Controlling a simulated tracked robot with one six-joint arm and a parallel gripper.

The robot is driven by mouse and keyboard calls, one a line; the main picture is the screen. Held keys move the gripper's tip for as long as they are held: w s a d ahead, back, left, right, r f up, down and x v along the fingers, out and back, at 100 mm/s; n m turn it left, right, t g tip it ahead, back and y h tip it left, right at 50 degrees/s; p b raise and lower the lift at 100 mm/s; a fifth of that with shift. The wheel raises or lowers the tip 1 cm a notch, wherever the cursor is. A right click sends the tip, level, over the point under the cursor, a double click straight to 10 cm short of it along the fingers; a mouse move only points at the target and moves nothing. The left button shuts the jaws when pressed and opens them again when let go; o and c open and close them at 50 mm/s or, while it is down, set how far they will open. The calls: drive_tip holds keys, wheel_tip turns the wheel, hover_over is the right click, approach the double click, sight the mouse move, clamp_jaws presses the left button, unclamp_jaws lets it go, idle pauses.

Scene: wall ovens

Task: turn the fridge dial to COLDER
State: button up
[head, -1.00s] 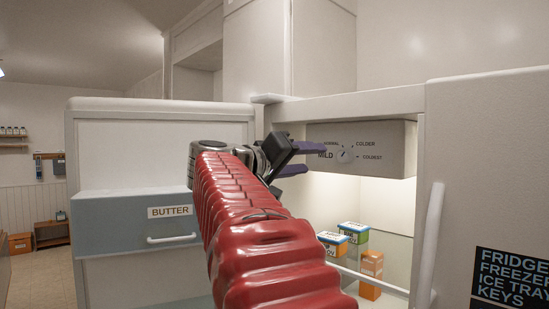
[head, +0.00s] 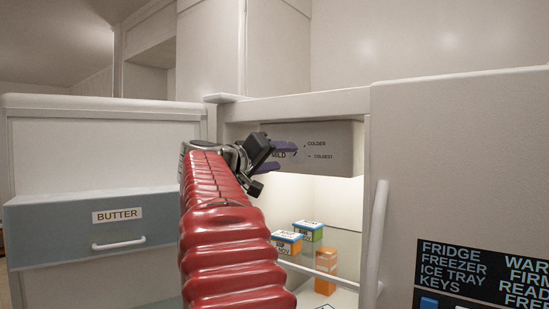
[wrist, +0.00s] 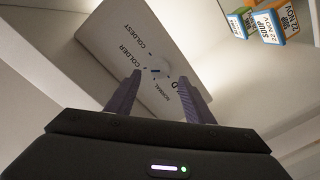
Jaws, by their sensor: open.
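The fridge dial (wrist: 158,68) is a small pale round knob on a light panel (head: 345,148) at the top of the open fridge. MILD, NORMAL, COLDER and COLDEST are printed around it. I cannot make out where its pointer stands. My gripper (wrist: 160,77) is open, with two purple fingers. In the wrist view the dial shows between and just beyond the fingertips; I cannot tell whether they touch it. In the head view my gripper (head: 291,156) reaches in front of the panel, and its fingers largely hide the dial.
A white handle (head: 376,240) is on the right. The space directly under the panel is clear.

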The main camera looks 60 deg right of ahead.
sight(293, 156)
drive_tip(key=shift+s+d, duration=0.2)
drive_tip(key=shift+d, duration=1.15)
drive_tip(key=shift+s+d, duration=0.15)
drive_tip(key=shift+d, duration=1.2)
drive_tip(key=c, duration=1)
